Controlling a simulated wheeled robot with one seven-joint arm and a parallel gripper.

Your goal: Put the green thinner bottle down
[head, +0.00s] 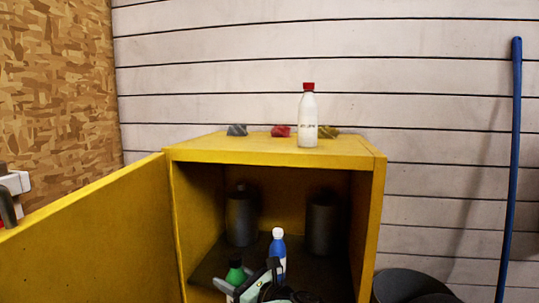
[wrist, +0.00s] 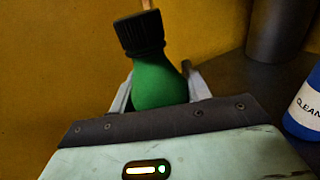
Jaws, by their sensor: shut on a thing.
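The green thinner bottle (wrist: 160,80) has a black cap and stands between the two fingers of my gripper (wrist: 160,92) in the wrist view. My gripper is shut on it. In the head view the green bottle (head: 235,272) shows low in the opening of the yellow cabinet, with my gripper (head: 248,279) around it. The bottle leans slightly in the wrist view. Its base is hidden, so I cannot tell whether it touches the cabinet's dark floor (head: 208,271).
A blue bottle (head: 278,250) with a white cap stands just right of my gripper. Two dark cylinders (head: 240,218) (head: 321,224) stand behind. The yellow cabinet (head: 270,155) has its door (head: 90,240) open to the left. A white red-capped bottle (head: 307,120) and several crumpled rags are on top.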

